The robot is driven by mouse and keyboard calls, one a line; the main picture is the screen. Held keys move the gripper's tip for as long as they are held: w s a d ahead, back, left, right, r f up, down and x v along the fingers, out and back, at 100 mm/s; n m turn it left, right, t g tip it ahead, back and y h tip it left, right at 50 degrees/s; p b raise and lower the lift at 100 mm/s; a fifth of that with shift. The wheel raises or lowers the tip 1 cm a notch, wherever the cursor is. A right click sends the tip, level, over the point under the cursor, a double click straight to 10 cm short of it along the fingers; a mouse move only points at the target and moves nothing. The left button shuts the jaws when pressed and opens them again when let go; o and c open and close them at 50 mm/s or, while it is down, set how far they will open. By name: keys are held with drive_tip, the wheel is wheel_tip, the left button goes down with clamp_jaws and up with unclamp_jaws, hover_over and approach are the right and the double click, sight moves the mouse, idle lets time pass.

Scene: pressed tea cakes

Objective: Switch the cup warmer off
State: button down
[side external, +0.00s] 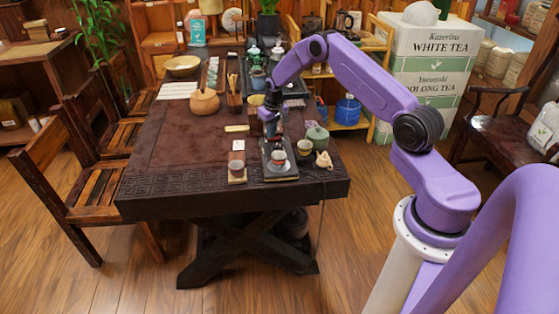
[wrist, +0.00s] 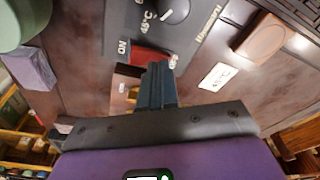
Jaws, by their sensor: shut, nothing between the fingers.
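The cup warmer (side external: 291,175) is a dark slab near the front right of the table, with a small cup (side external: 278,157) on it. In the wrist view its dark grey panel (wrist: 205,25) has a dial (wrist: 174,9) by a 45°C mark. A red rocker switch (wrist: 146,56) lies in the panel, with ON printed at its left end. The mark at its right end is too small and partly covered to read. My gripper (wrist: 158,68) is shut and empty, its fingertips over the switch's right part. I cannot tell whether they touch it. My gripper (side external: 269,128) also shows at the warmer's far end.
A green pot (side external: 317,137), a small cup (side external: 305,147) and a cream figurine (side external: 323,160) stand right of the warmer. A cup on a wooden tray (side external: 238,179) stands to its left.

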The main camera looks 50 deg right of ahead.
wheel_tip(320, 180, up, 7)
drive_tip(key=shift+f, duration=0.2)
idle(0.6)
drive_tip(key=shift+a, duration=0.1)
drive_tip(key=s+a+r+n, duration=0.25)
drive_tip(key=a+r, duration=0.25)
drive_tip(key=a, duration=0.5)
drive_tip(key=s+a+r+n, duration=0.2)
drive_tip(key=s+a+r, duration=0.25)
drive_tip(key=a, duration=0.55)
drive_tip(key=s+a+r+n+g+y, duration=0.1)
drive_tip(key=s+a+r+n, duration=0.15)
drive_tip(key=s+a, duration=0.35)
drive_tip(key=s+a+r+n, duration=0.2)
drive_tip(key=s+a+r, duration=0.15)
drive_tip(key=s, duration=0.45)
drive_tip(key=s+d+r+n, duration=0.1)
drive_tip(key=s+n, duration=0.5)
drive_tip(key=s, duration=1.6)
drive_tip(key=shift+s+d+r+n+g, duration=0.15)
drive_tip(key=shift+s+d+n+g, duration=0.15)
drive_tip(key=shift+d, duration=0.1)
